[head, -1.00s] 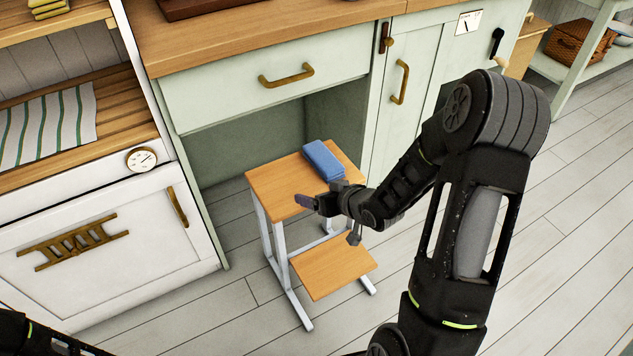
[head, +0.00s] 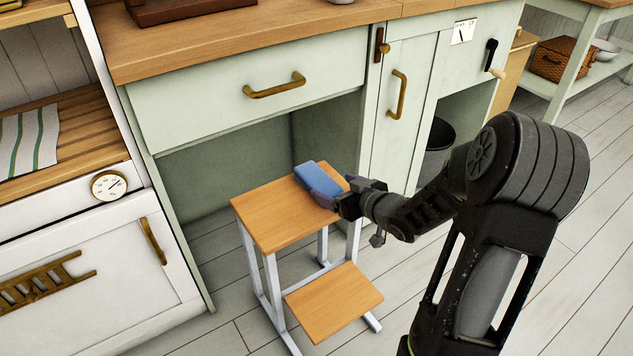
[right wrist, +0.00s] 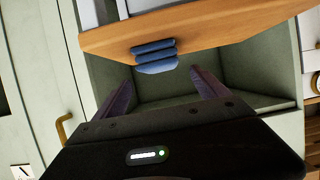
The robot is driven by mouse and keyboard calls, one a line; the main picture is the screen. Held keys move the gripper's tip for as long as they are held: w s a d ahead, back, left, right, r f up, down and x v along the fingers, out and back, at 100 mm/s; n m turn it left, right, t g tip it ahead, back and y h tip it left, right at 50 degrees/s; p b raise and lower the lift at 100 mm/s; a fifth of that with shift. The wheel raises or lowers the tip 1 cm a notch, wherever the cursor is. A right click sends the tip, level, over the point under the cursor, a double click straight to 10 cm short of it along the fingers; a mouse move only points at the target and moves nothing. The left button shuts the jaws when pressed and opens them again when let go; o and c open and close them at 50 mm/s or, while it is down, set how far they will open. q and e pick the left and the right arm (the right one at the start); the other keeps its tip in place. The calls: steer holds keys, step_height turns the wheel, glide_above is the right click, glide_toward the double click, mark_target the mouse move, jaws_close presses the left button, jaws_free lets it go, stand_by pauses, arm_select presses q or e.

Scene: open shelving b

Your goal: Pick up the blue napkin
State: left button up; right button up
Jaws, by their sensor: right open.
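The blue napkin (head: 318,179) is a folded, layered block. It lies on the wooden top of a small step stool (head: 268,222), near its back right edge. My right gripper (head: 334,190) is at that edge, with a purple-grey finger close against the napkin in the picture. In the right wrist view, the two fingers of my right gripper (right wrist: 163,84) are spread apart and empty. The napkin (right wrist: 155,57) shows there between and just beyond the fingertips; whether they touch it I cannot tell. My left gripper is out of view.
A drawer cabinet (head: 240,90) with an open space beneath stands behind the stool. The stool's lower step (head: 332,300) juts out in front. A white oven (head: 80,250) is at the left. A dark bin (head: 438,145) stands at the right. The floor in front is clear.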

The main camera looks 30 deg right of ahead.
mark_target(323, 183)
steer(key=shift+f, duration=0.1)
steer(key=shift+b+x, duration=0.45)
steer(key=shift+x, duration=0.45)
steer(key=shift+w+f, duration=0.15)
steer(key=shift+w, duration=0.2)
steer(key=shift+w+f+b, duration=0.2)
steer(key=shift+w+b, duration=0.1)
steer(key=shift+b, duration=0.1)
steer(key=b+x, duration=0.2)
steer(key=x, duration=0.1)
steer(key=shift+w+a+f, duration=0.1)
steer(key=shift+w+f, duration=0.1)
steer(key=shift+w, duration=0.5)
